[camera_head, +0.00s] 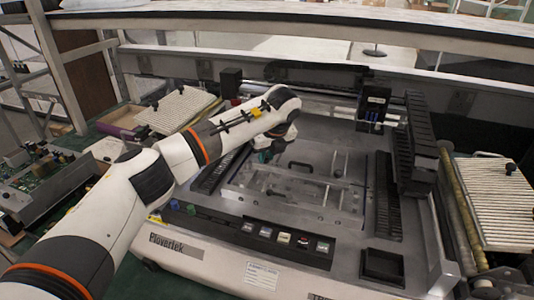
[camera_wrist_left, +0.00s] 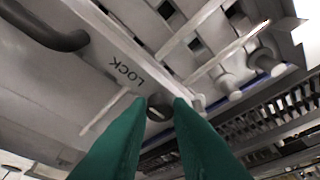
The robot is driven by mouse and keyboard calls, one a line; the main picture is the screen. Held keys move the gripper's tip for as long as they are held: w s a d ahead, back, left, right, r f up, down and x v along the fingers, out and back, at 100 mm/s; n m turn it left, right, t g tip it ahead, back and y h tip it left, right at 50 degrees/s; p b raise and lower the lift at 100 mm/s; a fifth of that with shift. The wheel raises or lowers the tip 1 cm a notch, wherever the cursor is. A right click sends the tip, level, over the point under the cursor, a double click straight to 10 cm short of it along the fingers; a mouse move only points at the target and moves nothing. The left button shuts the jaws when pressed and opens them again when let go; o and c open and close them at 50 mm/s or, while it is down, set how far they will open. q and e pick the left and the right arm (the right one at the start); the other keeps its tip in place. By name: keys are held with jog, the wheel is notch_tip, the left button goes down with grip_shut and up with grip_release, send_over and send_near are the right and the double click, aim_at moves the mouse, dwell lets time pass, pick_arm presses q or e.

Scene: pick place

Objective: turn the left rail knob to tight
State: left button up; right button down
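In the left wrist view, a small dark round knob (camera_wrist_left: 158,108) sits at the edge of a grey plate marked LOCK (camera_wrist_left: 128,74). My left gripper (camera_wrist_left: 160,104) has two green fingers, one on each side of the knob. The fingers stand apart, with the knob showing between their tips; I cannot tell whether they touch it. In the head view my left gripper (camera_head: 268,152) is low over the left part of the machine's bed, mostly hidden by my arm, and the knob cannot be made out there. My right gripper is not in view.
A black curved handle (camera_head: 300,165) stands close to the right of my left gripper; it also shows in the wrist view (camera_wrist_left: 45,36). A button panel (camera_head: 275,236) runs along the machine's front. A tall black rail unit (camera_head: 415,145) stands on the right.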

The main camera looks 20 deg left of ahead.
pick_arm(q)
grip_shut()
